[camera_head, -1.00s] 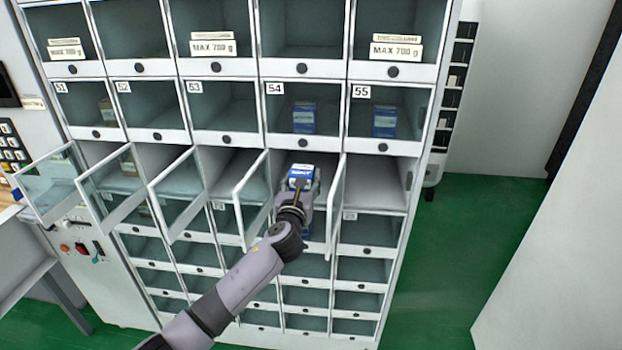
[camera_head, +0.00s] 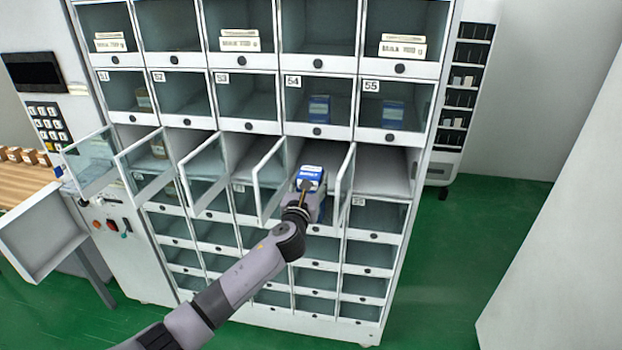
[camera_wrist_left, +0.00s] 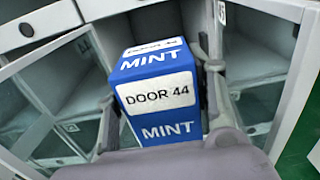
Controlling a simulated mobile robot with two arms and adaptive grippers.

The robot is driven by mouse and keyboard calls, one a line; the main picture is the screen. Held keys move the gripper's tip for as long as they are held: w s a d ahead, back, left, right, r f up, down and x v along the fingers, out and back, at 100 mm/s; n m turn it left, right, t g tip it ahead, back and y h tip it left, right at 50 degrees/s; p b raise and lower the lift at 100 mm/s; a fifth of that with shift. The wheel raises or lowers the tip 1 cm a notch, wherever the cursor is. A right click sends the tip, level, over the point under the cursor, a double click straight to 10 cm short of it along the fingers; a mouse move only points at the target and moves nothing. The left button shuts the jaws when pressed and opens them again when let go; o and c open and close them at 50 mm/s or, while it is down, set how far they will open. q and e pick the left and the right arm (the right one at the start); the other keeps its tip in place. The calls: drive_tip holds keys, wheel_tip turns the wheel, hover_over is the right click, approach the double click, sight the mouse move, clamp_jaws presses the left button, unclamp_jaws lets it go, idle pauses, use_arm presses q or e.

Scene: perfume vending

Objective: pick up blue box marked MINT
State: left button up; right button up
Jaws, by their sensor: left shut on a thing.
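The blue box marked MINT (camera_wrist_left: 155,90) fills the middle of the left wrist view, with a white label reading DOOR 44. In the head view the box (camera_head: 310,174) is at the front of an open compartment, between two open glass doors. My left gripper (camera_head: 309,190) is shut on it, with a finger on each side of the box in the left wrist view (camera_wrist_left: 160,100). The gripper hides the box's lower part in the head view. My right gripper is in neither view.
Open glass doors (camera_head: 270,182) stick out in a row beside the gripper; another open door (camera_head: 345,185) is close on its right. Blue boxes stand behind closed doors in compartments 54 (camera_head: 319,109) and 55 (camera_head: 393,113). The green floor (camera_head: 450,260) at right is clear.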

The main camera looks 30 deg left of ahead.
use_arm(q)
drive_tip(key=p+v, duration=0.3)
drive_tip(key=v, duration=0.9)
drive_tip(key=shift+d+r+p, duration=0.2)
drive_tip(key=shift+d+p, duration=0.05)
drive_tip(key=shift+p, duration=0.1)
drive_tip(key=shift+f, duration=0.15)
